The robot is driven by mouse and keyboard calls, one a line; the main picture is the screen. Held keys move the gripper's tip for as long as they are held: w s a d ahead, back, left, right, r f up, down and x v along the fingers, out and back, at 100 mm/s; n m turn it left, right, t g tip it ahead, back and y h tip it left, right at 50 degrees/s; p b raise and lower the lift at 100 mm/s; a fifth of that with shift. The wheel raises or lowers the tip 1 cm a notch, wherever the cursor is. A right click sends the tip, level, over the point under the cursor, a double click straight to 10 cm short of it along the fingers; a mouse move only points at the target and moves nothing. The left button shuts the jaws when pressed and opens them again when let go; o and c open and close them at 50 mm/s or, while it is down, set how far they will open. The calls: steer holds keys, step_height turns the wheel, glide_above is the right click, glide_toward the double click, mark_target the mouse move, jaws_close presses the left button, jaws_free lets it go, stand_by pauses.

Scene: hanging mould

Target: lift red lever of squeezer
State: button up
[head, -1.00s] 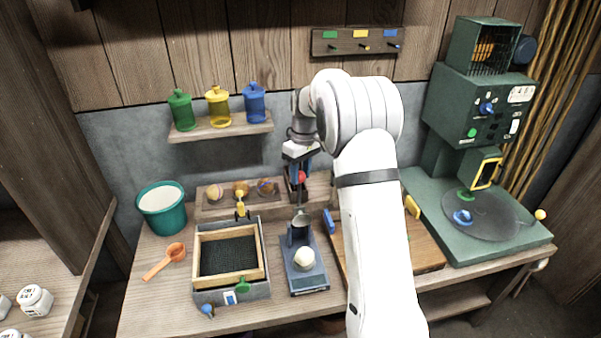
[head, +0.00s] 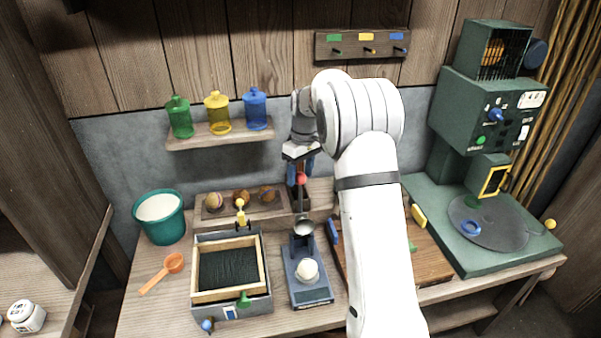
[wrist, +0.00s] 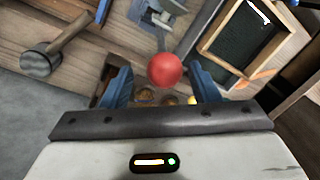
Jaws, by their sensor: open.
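In the wrist view my gripper (wrist: 160,82) shows gaps between the fingers and the knob.
A framed mesh box (head: 229,268) stands left of the squeezer, and a wooden board (head: 430,262) stands right, partly behind my arm. A wooden rack (head: 225,207) with several round balls is close behind. A green machine (head: 482,115) fills the right.

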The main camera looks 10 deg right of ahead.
steer(key=r, duration=0.4)
steer(key=r+b, duration=0.1)
steer(key=r, duration=0.1)
steer(key=shift+w+d+r, duration=0.25)
steer(key=shift+d+r, duration=0.05)
steer(key=shift+r, duration=0.55)
